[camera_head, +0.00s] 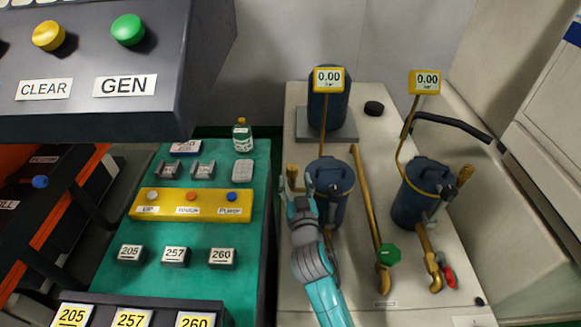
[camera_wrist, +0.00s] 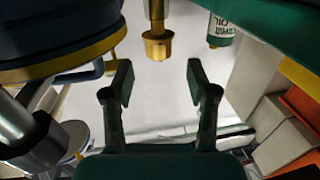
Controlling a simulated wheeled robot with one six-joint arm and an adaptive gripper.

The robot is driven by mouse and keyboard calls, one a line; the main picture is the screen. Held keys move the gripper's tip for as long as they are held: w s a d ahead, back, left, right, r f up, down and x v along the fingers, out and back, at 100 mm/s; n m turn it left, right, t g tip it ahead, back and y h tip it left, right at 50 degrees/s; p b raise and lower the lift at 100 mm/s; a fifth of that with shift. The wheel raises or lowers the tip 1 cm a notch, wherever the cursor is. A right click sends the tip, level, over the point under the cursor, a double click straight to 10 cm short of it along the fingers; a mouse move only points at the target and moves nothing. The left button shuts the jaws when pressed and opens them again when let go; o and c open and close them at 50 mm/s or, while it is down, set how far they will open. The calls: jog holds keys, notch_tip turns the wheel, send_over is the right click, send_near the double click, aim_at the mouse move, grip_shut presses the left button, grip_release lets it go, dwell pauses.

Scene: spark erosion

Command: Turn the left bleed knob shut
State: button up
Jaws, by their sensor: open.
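The left bleed knob (camera_wrist: 158,46) is a brass, stepped knob on a brass stem. In the wrist view it stands just beyond the gap between my fingertips, near the middle. In the head view a brass piece, seemingly this knob (camera_head: 293,173), shows at the left of the left dark blue canister (camera_head: 329,172). My gripper (camera_wrist: 158,82) is open and empty, its two dark fingers to either side of the knob's line and apart from it. In the head view my gripper (camera_head: 297,190) is at the canister's left side, partly hiding what is there.
The right canister (camera_head: 425,190) has its own brass knob (camera_head: 466,172). Yellow gauges (camera_head: 328,79) read 0.00. A green valve handle (camera_head: 389,254) and a red one (camera_head: 449,276) are at the front. A green-topped bench (camera_head: 190,270) with a bottle (camera_head: 242,136) lies left.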

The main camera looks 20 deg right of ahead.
aim_at(293, 172)
jog(key=w, duration=0.2)
jog(key=w+d, duration=0.1)
jog(key=w, duration=0.2)
jog(key=shift+w, duration=0.35)
grip_shut()
